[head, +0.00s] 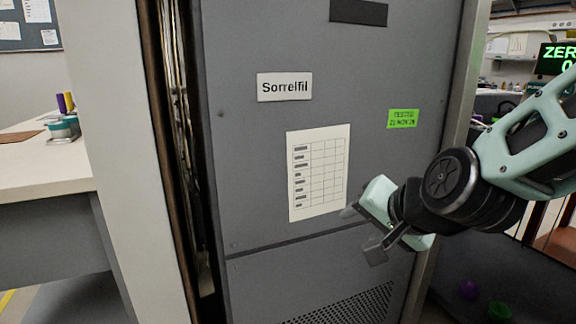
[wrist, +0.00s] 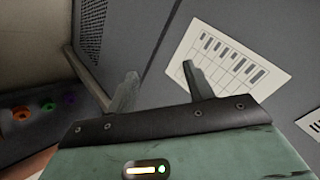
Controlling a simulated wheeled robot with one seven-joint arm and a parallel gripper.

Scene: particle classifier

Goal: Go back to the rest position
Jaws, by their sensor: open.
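My gripper (head: 362,228) is in front of the grey cabinet panel (head: 240,200) in the head view, at the lower right of the paper chart. Its two fingers are apart with nothing between them. In the wrist view my gripper (wrist: 158,80) also shows open and empty, with the grey panel beyond it. I cannot tell exactly how far the fingertips are from the panel.
The panel bears a "Sorrelfil" label (head: 284,87), a paper chart (head: 318,172) and a green sticker (head: 403,118). A dark gap (head: 185,150) runs along its left edge. A white-topped table (head: 40,165) stands at left.

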